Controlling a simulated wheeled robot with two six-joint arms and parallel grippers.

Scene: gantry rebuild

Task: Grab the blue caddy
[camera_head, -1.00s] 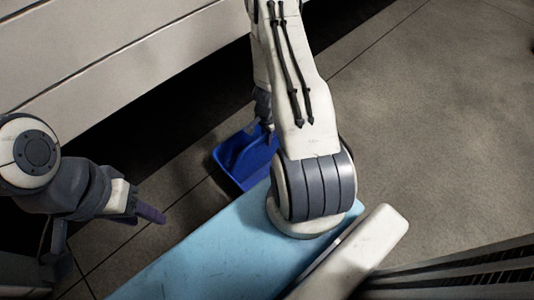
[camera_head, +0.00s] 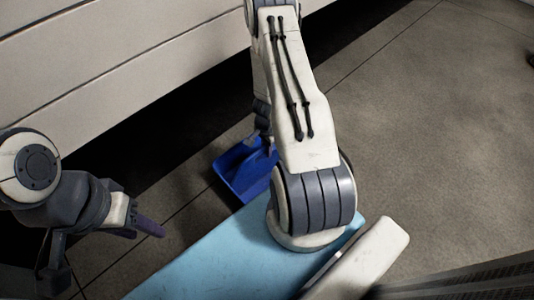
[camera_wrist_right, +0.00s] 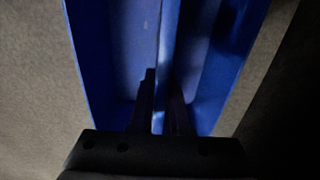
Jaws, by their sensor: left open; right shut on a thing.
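The blue caddy (camera_head: 238,173) is on the floor beside the dark gap under the pale panelled unit, partly hidden by my right arm. In the right wrist view the caddy (camera_wrist_right: 110,60) fills the middle, with a raised divider or handle running down its length. My right gripper (camera_wrist_right: 160,95) reaches down into the caddy, its two fingers shut on that central part. In the head view the right fingertips are hidden behind the arm and caddy. My left gripper (camera_head: 148,226) is open and empty, at the lower left, apart from the caddy.
A pale panelled unit (camera_head: 130,60) stands along the upper left with a dark recess beneath it. A light blue surface (camera_head: 210,262) lies below my right arm. Open grey floor (camera_head: 430,120) spreads to the right.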

